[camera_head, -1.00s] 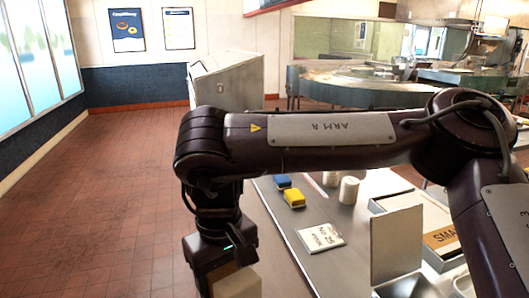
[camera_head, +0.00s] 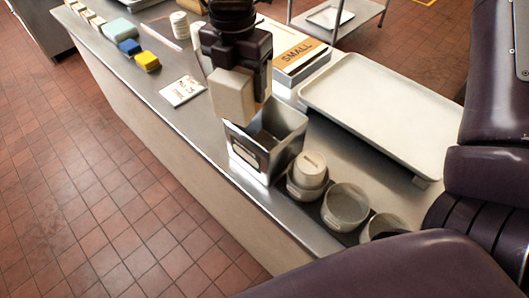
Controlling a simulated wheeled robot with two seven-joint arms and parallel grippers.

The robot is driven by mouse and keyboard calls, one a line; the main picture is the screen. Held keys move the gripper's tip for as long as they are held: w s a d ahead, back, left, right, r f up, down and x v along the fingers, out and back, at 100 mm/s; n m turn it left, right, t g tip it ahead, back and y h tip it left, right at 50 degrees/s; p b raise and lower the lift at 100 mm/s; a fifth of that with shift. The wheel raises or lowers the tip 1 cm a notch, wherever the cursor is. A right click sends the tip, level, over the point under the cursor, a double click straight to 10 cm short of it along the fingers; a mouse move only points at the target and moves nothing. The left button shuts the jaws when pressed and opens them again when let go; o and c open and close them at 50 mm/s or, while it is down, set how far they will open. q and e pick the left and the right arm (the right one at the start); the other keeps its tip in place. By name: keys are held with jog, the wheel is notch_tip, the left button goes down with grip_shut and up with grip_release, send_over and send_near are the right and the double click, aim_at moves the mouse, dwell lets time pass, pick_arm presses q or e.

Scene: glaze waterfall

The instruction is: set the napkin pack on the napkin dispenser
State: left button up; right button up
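The napkin pack (camera_head: 232,98) is a plain beige block. My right gripper (camera_head: 243,92) is shut on it and points down, with a dark finger showing on the pack's right side. The other finger is hidden. A metal open-topped box with a label on its front, which looks like the napkin dispenser (camera_head: 240,153), stands on the steel counter. The pack is at the dispenser's far left rim and overlaps it in the picture; I cannot tell whether they touch. My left gripper is not in view.
Stacked grey cups (camera_head: 308,172) and more bowls (camera_head: 345,205) stand just in front of the dispenser. A large pale tray (camera_head: 385,110) lies to its right, a box marked SMALL (camera_head: 300,62) behind.

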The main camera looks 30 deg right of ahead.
aim_at(270, 65)
jog(key=d+n, duration=0.1)
jog(key=n, duration=0.1)
jog(key=d+n, duration=0.1)
jog(key=n, duration=0.1)
jog(key=d+r+n, duration=0.1)
jog(key=n, duration=0.2)
jog(key=shift+d+r, duration=0.1)
jog(key=n, duration=0.2)
jog(key=d+n, duration=0.1)
jog(key=shift+s+d+r+n, duration=0.1)
jog(key=shift+d+r+n, duration=0.1)
jog(key=shift+n, duration=0.2)
jog(key=n, duration=0.2)
jog(key=d+n, duration=0.1)
jog(key=n, duration=0.1)
jog(key=shift+s+d+r, duration=0.1)
jog(key=shift+d+r, duration=0.1)
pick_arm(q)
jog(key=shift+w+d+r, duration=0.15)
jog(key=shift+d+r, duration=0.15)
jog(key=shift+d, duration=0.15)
